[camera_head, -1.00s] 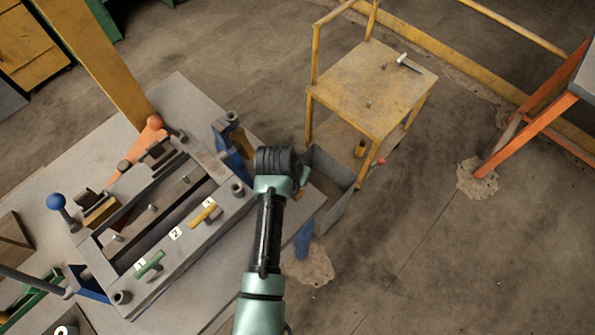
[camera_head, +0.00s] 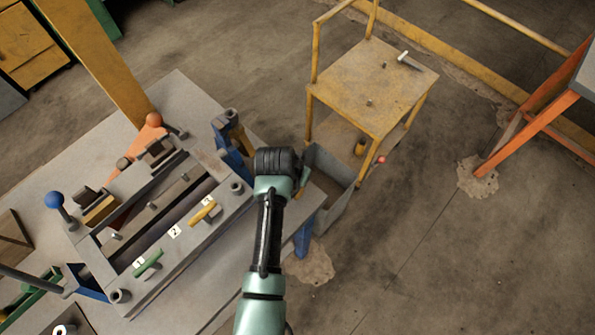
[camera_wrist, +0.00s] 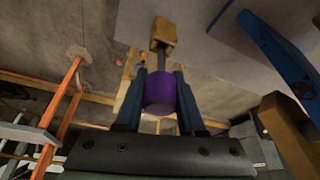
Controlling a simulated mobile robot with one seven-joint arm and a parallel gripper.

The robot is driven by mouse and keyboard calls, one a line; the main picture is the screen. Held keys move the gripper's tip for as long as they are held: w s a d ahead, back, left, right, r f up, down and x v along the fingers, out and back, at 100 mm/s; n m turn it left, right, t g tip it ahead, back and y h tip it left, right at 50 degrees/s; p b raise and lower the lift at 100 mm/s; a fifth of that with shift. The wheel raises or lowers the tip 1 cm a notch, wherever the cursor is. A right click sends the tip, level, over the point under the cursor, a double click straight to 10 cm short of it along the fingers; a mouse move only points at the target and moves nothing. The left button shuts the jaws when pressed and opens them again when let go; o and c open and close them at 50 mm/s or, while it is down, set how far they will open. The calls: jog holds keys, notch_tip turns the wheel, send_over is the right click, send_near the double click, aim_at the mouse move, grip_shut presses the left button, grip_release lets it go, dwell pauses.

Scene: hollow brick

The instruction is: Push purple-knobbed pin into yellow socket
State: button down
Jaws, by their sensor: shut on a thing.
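My gripper (camera_wrist: 160,95) is shut on the purple knob (camera_wrist: 160,92), with one dark blue finger on each side, in the wrist view. The pin's grey shank (camera_wrist: 163,62) points away from the knob towards a yellow block with an opening, the likely yellow socket (camera_wrist: 164,36). The shank's far end meets the block's outline; I cannot tell how deep it sits. In the head view my wrist hides the knob and pin, and the fingers barely show beside the table's right edge.
A grey worktable (camera_head: 180,95) carries a slotted metal fixture with green (camera_head: 148,263) and yellow (camera_head: 204,211) handles. A blue bracket (camera_head: 228,150) stands left of my wrist. A yellow cart (camera_head: 365,85) and grey bin (camera_head: 335,205) stand to the right. Open floor lies farther right.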

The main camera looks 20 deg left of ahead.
jog(key=shift+f+b, duration=1.4)
jog(key=shift+f, duration=0.45)
jog(key=shift+c, duration=2.1)
grip_release()
jog(key=v, duration=1.3)
jog(key=shift+w, duration=0.1)
